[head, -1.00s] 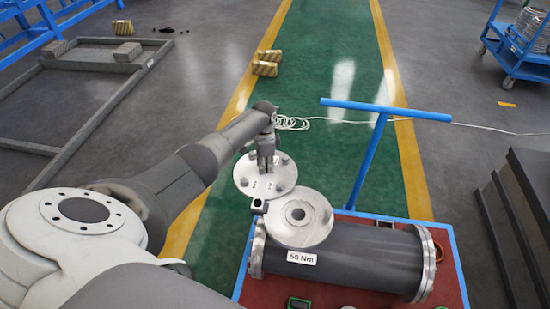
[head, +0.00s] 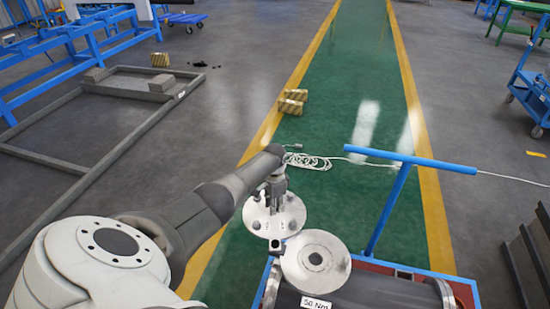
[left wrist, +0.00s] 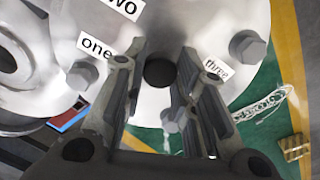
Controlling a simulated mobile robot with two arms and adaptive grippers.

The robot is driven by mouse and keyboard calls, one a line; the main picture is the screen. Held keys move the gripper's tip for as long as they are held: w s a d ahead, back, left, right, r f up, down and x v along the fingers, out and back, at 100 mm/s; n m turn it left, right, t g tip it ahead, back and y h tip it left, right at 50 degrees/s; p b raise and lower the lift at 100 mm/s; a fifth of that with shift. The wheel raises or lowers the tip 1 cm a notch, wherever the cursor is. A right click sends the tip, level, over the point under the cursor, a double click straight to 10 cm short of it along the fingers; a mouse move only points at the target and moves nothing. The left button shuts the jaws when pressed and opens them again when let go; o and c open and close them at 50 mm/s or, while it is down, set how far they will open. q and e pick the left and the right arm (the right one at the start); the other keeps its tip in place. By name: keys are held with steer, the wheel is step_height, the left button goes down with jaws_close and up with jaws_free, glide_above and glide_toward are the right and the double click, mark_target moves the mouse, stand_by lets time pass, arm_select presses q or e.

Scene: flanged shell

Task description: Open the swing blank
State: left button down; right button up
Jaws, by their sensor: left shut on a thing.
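The swing blank (head: 262,222) is a round metal disc with bolt heads. It stands swung out beside the pale round flange (head: 303,272) on top of the shell, with a small dark hinge block (head: 275,246) between them. My left gripper (head: 277,208) is over the blank, its fingers pointing down and shut on a part of it. In the left wrist view the fingers (left wrist: 160,72) straddle a dark round part near the blank's middle; labels "one", "two" and "three" show on the blank (left wrist: 190,25). The grip contact itself is partly hidden by the fingers. My right gripper is not seen.
The dark shell (head: 375,290), labelled "50 Nm", lies on a blue-edged cart with a blue push handle (head: 400,161). A pale coiled cable (head: 308,161) lies on the green floor lane beyond. Dark stepped plates (head: 525,265) stand at the right.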

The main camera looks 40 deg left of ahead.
arm_select(q)
steer(key=c, duration=1.2)
jaws_free()
steer(key=shift+o, duration=0.2)
step_height(320, 180, up, 12)
